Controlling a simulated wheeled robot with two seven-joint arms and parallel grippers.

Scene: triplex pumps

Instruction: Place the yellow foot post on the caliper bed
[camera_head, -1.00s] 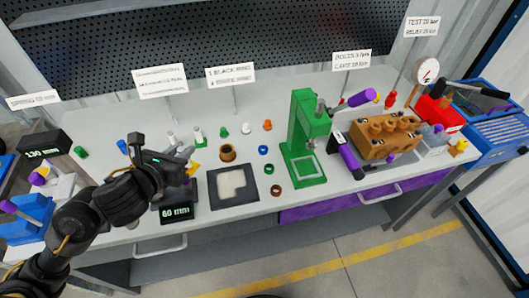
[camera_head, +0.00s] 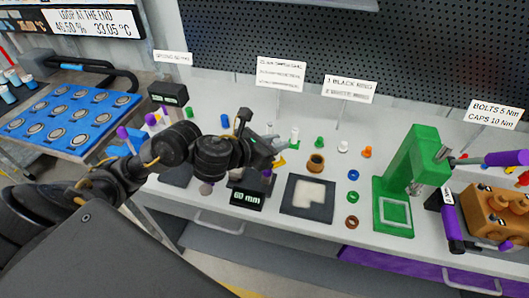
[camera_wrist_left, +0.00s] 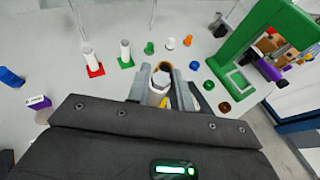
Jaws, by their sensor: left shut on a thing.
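My left gripper (camera_head: 272,152) is shut on the yellow-foot post. The post's yellow foot (camera_head: 281,162) shows at the fingertips in the head view. In the left wrist view the pale post (camera_wrist_left: 160,82) sits between the two fingers, with yellow at its lower end. The caliper (camera_head: 247,198), with a green 60 mm readout, is on the bench below and in front of the gripper. The arm and gripper partly hide its dark bed, and I cannot tell whether the post touches it. My right gripper is not in view.
Red-foot (camera_wrist_left: 92,66) and green-foot (camera_wrist_left: 125,56) posts stand left of the gripper in the wrist view. A brown cup (camera_head: 316,163), a dark tray (camera_head: 291,207), coloured rings and a green press (camera_head: 412,175) stand to the right.

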